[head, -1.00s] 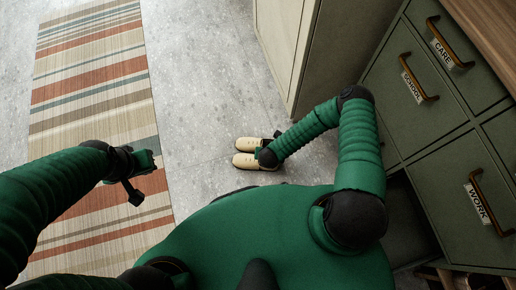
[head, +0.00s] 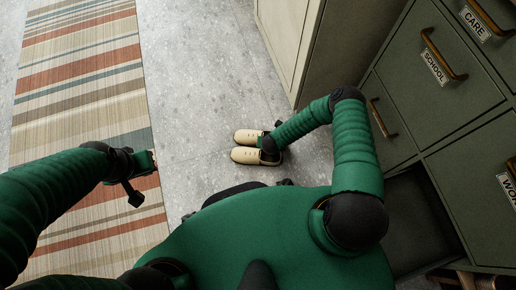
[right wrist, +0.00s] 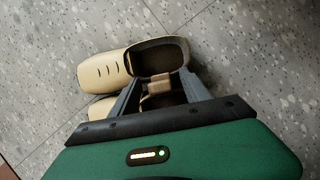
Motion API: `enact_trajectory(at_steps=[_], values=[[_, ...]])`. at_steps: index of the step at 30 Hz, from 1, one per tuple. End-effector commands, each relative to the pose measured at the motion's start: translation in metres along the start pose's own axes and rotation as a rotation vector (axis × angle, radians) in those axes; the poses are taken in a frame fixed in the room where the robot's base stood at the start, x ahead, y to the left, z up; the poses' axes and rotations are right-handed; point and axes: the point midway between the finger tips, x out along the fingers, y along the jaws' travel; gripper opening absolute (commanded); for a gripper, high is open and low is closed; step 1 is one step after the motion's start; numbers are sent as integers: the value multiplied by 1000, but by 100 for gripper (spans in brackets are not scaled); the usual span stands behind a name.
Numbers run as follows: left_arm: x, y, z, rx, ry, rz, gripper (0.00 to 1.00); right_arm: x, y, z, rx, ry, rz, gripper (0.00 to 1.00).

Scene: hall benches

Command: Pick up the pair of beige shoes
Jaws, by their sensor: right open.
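The pair of beige shoes (head: 247,136) lies on the grey floor in the head view, side by side with toes to the left. My right gripper (head: 272,142) is at their heel end and hides part of them. In the right wrist view the nearer-to-top shoe (right wrist: 105,75) shows its dark opening, and the other shoe (right wrist: 103,105) is partly hidden behind my gripper. The right fingers (right wrist: 158,92) are apart, reaching to the shoes' heel area; I cannot tell whether they touch. My left gripper (head: 142,180) is open and empty above the striped rug.
A striped rug (head: 80,80) lies on the left. Green drawers labelled CARE and SCHOOL (head: 435,68) stand on the right, with an open space low beside my right arm. A pale cabinet (head: 290,40) stands behind. The floor around the shoes is clear.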

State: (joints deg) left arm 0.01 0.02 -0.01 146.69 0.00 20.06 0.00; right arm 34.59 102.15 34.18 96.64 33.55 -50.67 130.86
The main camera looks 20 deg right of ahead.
Motion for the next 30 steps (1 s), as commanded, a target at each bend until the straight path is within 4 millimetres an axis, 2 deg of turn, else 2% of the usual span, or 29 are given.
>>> enact_trajectory(at_steps=[2,14,30], values=[[-2,0,-1,0,1,0,0,-1,0,1,0,0,0,53],[-1,0,0,0,1,0,0,-1,0,0,0,0,0,1],[-1,0,0,0,1,0,0,-1,0,0,0,0,0,0]])
